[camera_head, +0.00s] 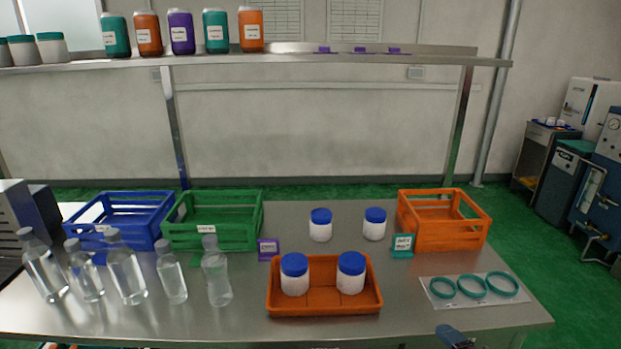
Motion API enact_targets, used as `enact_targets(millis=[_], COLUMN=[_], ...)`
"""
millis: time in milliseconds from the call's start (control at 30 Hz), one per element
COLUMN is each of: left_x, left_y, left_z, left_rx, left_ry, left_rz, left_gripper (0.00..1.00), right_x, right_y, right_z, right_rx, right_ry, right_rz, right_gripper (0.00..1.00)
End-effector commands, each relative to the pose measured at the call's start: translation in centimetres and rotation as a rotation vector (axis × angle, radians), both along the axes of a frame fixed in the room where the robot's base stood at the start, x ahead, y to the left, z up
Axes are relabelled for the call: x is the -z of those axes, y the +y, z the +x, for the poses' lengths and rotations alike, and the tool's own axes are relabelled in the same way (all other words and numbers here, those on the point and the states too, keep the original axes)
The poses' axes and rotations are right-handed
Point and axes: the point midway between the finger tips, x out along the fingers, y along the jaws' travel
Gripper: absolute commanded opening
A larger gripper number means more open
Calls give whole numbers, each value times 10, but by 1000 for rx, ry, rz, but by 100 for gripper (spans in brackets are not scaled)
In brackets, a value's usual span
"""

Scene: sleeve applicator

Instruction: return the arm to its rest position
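Part of my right arm, probably the gripper (456,338), shows at the bottom edge, in front of the steel table's front edge. It is cut off by the picture, so its fingers cannot be made out and I see nothing held in it. My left gripper is not in view. On the table (400,325), an orange tray (325,308) holds a white jar with a blue lid (294,275) and a second such jar (351,273). A clear sheet with three teal rings (472,287) lies at the right.
Several clear bottles (126,270) stand at the left. Blue (125,217), green (212,230) and orange (443,230) crates stand at the back. Two more jars (320,225) (375,224) stand between them. A shelf (330,60) carries several coloured jars. The front right of the table is clear.

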Motion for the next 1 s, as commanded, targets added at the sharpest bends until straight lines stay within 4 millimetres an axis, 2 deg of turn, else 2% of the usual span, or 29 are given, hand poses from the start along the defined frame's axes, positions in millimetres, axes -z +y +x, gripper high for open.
enact_targets(millis=[267, 400, 500, 600, 700, 800, 900, 1000], left_x=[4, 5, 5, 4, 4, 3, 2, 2], left_y=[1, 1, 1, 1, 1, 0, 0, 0], left_z=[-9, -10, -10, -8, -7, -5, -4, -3], left_rx=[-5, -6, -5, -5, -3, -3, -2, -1], left_ry=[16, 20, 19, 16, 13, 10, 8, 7], left_rz=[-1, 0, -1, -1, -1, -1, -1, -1], left_gripper=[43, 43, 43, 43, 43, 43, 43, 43], right_x=[44, 72, 92, 112, 131, 144, 151, 154], right_y=[-15, -24, -30, -33, -36, -35, -36, -37], right_z=[-25, -51, -73, -100, -130, -153, -168, -173], right_rx=[-55, -141, -221, -303, -364, -402, -421, -427], right_ry=[-107, -129, -125, -105, -58, -22, 3, 14], right_rz=[-840, -1282, -1541, -1722, -1787, -1781, -1773, -1769], right_gripper=[99, 99, 99, 99, 99, 99, 99, 99])
